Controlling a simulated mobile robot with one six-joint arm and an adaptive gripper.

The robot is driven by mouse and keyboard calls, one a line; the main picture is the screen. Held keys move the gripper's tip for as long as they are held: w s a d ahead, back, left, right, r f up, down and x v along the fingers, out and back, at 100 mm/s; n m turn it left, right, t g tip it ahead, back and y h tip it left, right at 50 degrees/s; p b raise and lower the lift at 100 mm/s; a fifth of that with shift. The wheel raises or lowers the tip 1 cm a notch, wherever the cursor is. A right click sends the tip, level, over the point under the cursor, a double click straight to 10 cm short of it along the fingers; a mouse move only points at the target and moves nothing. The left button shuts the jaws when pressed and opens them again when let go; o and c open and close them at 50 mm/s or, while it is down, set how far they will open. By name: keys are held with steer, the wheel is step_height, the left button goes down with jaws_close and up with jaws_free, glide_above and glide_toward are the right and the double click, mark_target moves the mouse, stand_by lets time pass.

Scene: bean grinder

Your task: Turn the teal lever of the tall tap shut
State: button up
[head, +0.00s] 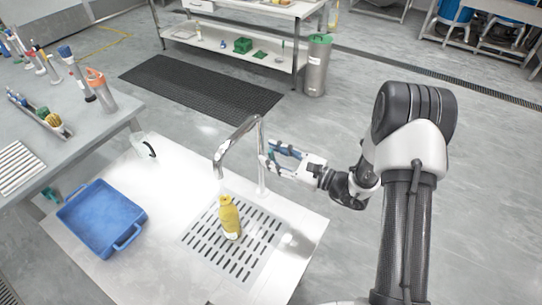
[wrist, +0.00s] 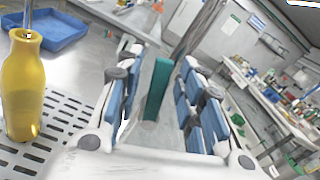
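The tall chrome tap (head: 240,133) stands at the back of the white counter, its spout curving left above the slotted drain. It also shows in the wrist view, behind the lever (wrist: 199,28). The teal lever (wrist: 158,88) stands upright between the fingers of my gripper in the wrist view. My gripper (wrist: 163,95) is open, with blue-padded fingers on both sides of the lever and visible gaps to it. In the head view my gripper (head: 283,156) is just right of the tap and largely hides the lever.
A yellow bottle (head: 229,218) stands on the drain grate (head: 258,258) below the spout. A blue tray (head: 88,207) lies on the counter's left. A grey workbench (head: 92,122) with tools is at the left. A steel bin (head: 317,66) stands on the floor behind.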

steer(key=shift+w+a, duration=0.3)
steer(key=shift+a, duration=0.1)
jaws_close()
stand_by(0.6)
